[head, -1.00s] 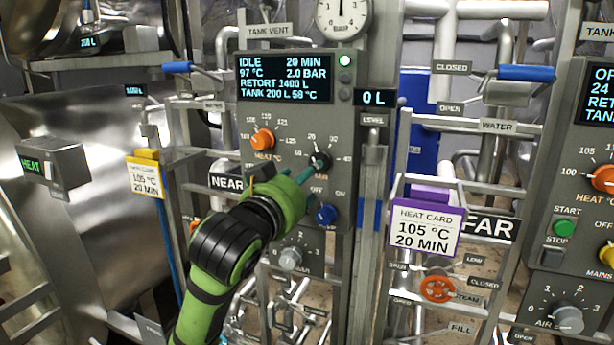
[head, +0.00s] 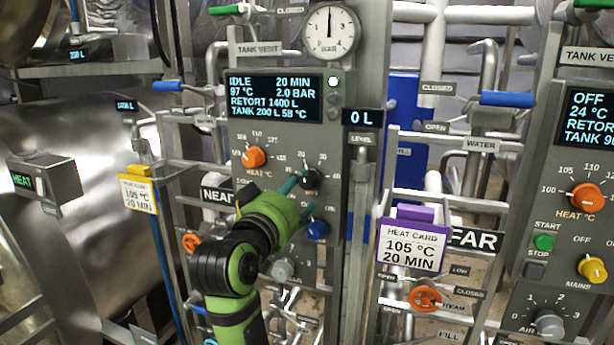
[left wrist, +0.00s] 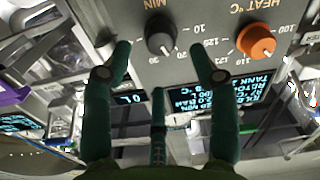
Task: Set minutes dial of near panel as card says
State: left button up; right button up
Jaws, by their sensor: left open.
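The near panel (head: 225,145) has a black minutes dial (head: 312,179); the dial also shows in the left wrist view (left wrist: 160,32). Its pointer is too small to read surely. The near panel's display (head: 275,97) reads IDLE, 20 MIN, 97 °C, 2.0 BAR. The purple-topped heat card (head: 411,246) reads 105 °C, 20 MIN. A yellow-topped card (head: 138,193) by the near panel seems to read the same. My left gripper (head: 300,196) is open in front of the dial. In the left wrist view its fingers (left wrist: 161,52) are spread on either side of the dial, apart from it. My right gripper is not in view.
The orange heat knob (head: 254,157) is left of the minutes dial and a blue knob (head: 318,229) is below it. A level gauge post (head: 359,190) stands to the right. Pipes with blue-handled valves (head: 507,99) surround the panels. The far panel (head: 560,180) is at right.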

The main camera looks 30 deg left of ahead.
aim_at(306, 183)
pick_arm(q)
jog(key=p+x, duration=0.2)
jog(key=x, duration=0.4)
jog(key=shift+w+p, duration=0.4)
jog(key=shift+a, duration=0.1)
jog(key=c, duration=1.2)
